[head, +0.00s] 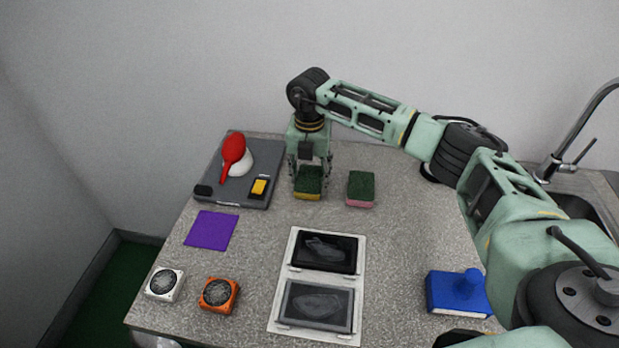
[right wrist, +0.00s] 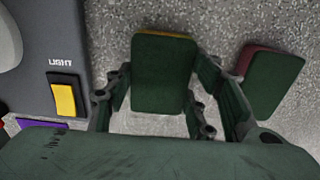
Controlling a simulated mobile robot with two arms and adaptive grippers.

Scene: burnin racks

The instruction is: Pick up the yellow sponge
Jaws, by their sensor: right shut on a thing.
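The yellow sponge (head: 308,183) has a dark green top and a yellow body, and is at the back middle of the counter. My right gripper (head: 309,176) points down over it and is shut on it, with a finger on either side. In the right wrist view the sponge's green top (right wrist: 163,75) lies between the fingers (right wrist: 158,105), with a thin yellow edge showing. I cannot tell whether the sponge touches the counter. My left gripper is not in view.
A pink sponge with a green top (head: 361,187) lies just right. A grey panel (head: 212,186) with a red object (head: 233,155) and a yellow switch (head: 259,187) is at left.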

